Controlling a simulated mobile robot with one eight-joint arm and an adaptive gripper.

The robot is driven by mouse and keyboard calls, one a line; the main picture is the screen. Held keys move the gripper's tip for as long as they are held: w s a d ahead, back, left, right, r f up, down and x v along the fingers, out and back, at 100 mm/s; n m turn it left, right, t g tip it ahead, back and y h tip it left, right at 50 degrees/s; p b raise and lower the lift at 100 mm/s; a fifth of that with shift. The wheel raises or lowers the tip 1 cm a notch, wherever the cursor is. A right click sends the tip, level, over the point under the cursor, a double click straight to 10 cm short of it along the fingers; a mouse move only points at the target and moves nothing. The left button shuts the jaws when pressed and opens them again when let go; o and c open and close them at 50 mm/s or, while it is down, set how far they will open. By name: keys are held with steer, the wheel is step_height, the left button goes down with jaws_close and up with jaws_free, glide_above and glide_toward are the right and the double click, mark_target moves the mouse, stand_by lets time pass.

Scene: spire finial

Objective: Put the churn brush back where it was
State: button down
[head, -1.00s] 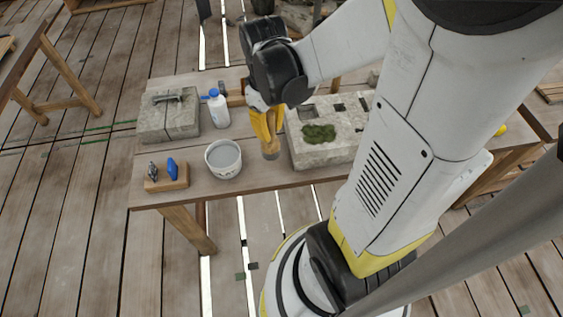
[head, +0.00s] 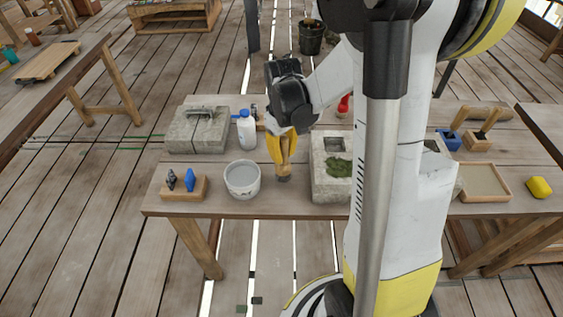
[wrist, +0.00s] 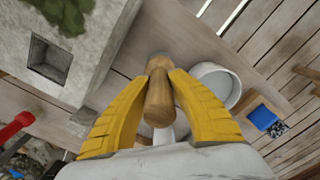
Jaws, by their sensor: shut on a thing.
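My gripper (head: 283,158) has yellow fingers and is shut on the churn brush (head: 285,171). The brush hangs roughly upright, its wooden handle between the fingers and a dark lower end just at or above the table (head: 222,206). I cannot tell whether it touches the table. It is between the white bucket (head: 242,192) of grey liquid and the pale stone block (head: 318,185) with moss on it. In the wrist view the wooden handle (wrist: 158,97) points at the camera between the fingers (wrist: 162,82), with the bucket (wrist: 226,82) beside it.
A grey stone slab with a handle (head: 190,142) and a white bottle with blue cap (head: 246,130) stand behind. A small wooden stand (head: 184,188) with a blue item is at left. A tray (head: 483,182) and yellow sponge (head: 539,187) are at right. My arm hides part of the table.

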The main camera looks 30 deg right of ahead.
mark_target(283, 163)
steer(key=shift+f+b, duration=0.65)
steer(key=shift+f, duration=1.1)
steer(key=shift+s, duration=0.1)
steer(key=shift+f, duration=0.2)
steer(key=c, duration=1.3)
jaws_free()
